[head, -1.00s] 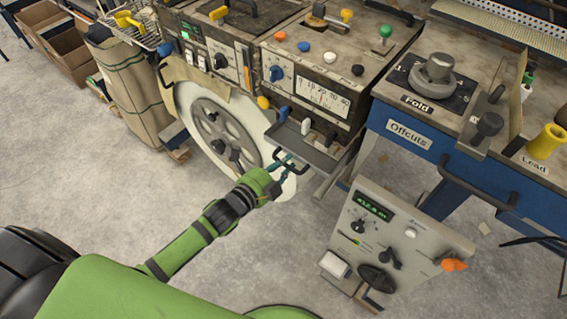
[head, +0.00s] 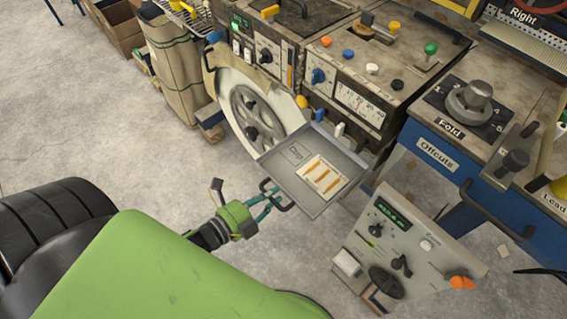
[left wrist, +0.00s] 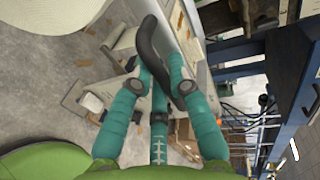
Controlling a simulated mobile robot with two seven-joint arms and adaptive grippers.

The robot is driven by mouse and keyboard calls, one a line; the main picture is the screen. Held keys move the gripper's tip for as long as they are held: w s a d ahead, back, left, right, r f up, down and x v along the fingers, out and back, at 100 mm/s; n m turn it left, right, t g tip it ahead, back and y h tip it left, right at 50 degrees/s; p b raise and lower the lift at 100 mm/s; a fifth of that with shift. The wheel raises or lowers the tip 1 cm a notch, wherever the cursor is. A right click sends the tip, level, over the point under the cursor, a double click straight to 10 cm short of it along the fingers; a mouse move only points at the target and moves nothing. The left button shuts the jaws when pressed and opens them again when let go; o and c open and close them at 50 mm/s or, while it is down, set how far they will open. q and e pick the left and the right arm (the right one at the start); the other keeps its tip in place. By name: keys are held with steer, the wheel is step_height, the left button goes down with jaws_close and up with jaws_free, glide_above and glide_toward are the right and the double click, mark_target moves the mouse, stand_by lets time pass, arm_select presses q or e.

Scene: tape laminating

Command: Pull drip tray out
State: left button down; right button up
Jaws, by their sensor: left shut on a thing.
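The grey drip tray (head: 277,164) sticks out from the front of the laminating machine (head: 345,75), low down. It holds a pale insert (head: 332,168) with orange strips and bears a "Drips" type label that is hard to read. Its dark handle (head: 288,204) is at the front edge. My left gripper (head: 270,194) is shut on this handle. In the left wrist view the teal fingers close around the black curved handle (left wrist: 147,45). My right gripper is not in view.
A large white reel (head: 225,88) stands behind and left of the tray. A control box (head: 400,240) stands on the floor to the right. A blue bench (head: 412,135) labelled "Offcuts" is further right. Bare concrete floor (head: 90,150) lies to the left.

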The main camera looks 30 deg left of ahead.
arm_select(q)
steer(key=shift+v, duration=0.75)
steer(key=shift+f, duration=0.15)
steer(key=c, duration=1.1)
jaws_free()
steer(key=shift+c, duration=0.2)
steer(key=shift+s, duration=0.1)
steer(key=v, duration=1.2)
